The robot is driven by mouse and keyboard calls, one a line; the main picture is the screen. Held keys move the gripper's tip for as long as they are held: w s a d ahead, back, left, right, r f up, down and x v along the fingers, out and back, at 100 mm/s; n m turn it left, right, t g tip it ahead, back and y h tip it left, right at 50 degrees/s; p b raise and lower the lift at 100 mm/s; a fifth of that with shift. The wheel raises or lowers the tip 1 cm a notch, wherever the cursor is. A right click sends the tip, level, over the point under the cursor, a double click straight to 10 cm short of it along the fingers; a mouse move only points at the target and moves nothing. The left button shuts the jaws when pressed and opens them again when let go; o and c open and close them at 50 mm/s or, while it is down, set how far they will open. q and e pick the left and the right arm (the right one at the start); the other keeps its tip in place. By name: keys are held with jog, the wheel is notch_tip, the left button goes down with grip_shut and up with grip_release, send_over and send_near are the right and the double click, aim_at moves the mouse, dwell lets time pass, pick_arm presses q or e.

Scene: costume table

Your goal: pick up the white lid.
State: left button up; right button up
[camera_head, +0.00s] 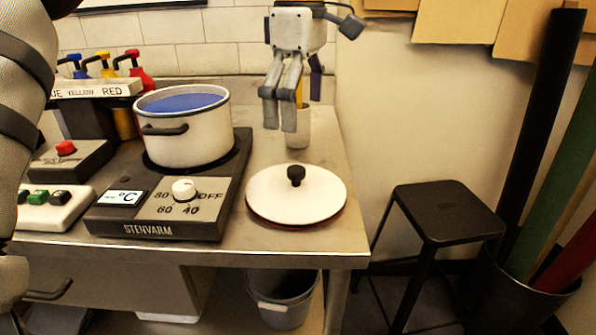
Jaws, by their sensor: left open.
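The white lid (314,194) is round with a black knob (296,174) on top. It lies flat near the front right of the metal counter, on a reddish-brown round piece whose edge shows below it. My left gripper (280,118) points down at the back of the counter, above and behind the lid in the picture. It is open and apart from the lid. Its fingers partly cover a pale cup (299,130) with an orange stick in it; I cannot tell whether they touch it. My right gripper is not in view.
Left of the lid, a white pot (186,137) with blue liquid stands on a dark hot plate (165,215) with a white knob. Pump bottles (136,72) stand behind a labelled rack at the left. A black stool (449,211) stands right of the counter (345,226).

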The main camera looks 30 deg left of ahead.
aim_at(294, 170)
pick_arm(q)
jog(key=f, duration=0.7)
jog(key=s+f, duration=0.1)
jog(key=f, duration=0.3)
jog(key=shift+a+f, duration=0.25)
grip_shut()
